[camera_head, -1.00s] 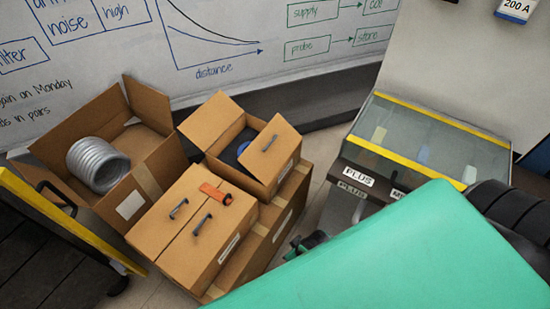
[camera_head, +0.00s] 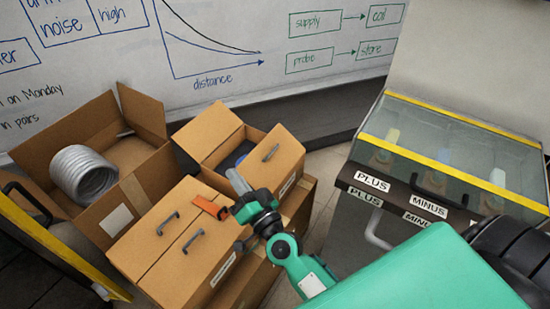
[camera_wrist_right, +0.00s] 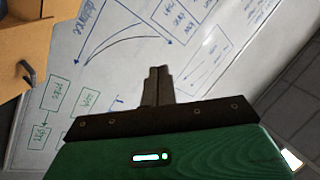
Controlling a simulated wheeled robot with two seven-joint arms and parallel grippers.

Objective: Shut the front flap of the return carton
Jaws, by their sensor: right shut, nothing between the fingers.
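An open brown carton (camera_head: 207,134) stands in the middle of the head view, with a dark and blue item (camera_head: 234,156) partly visible inside. Its front flap (camera_head: 278,150), bearing a grey handle (camera_head: 270,153), stands up and tilted at the right side of the opening. I cannot read which carton is the return one. My right gripper (camera_head: 238,181) is shut and empty, its fingertips in front of this carton, just left of and below the flap in the picture. In the wrist view its fingers (camera_wrist_right: 157,85) are together; a brown flap with a handle (camera_wrist_right: 28,72) shows at left. My left gripper is out of view.
A carton with two handles and an orange piece (camera_head: 209,207) on its closed top (camera_head: 150,228) stands in front. A larger open carton (camera_head: 70,128) with a metal coil (camera_head: 83,174) is at left. A glass-topped cabinet (camera_head: 400,190) stands at right.

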